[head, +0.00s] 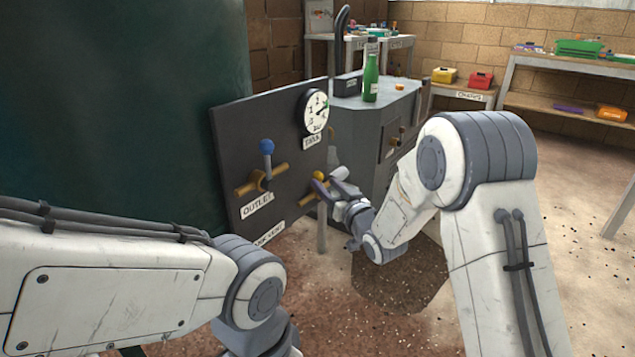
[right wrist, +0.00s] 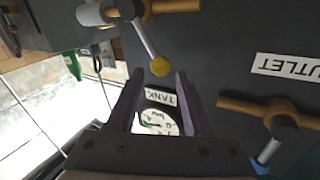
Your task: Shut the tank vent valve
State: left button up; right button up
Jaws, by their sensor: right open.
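A dark panel (head: 228,132) carries two lever valves.
The OUTLET valve with a blue knob (head: 266,146) sits left on the same panel. A round TANK gauge (head: 315,112) is above. A large dark green tank (head: 110,100) stands behind. A grey cabinet (head: 375,115) with a green bottle (head: 371,78) stands right.

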aim_at(321, 179)
jog(key=shift+b+x, duration=0.6)
jog(key=shift+x, duration=2.15)
grip_shut()
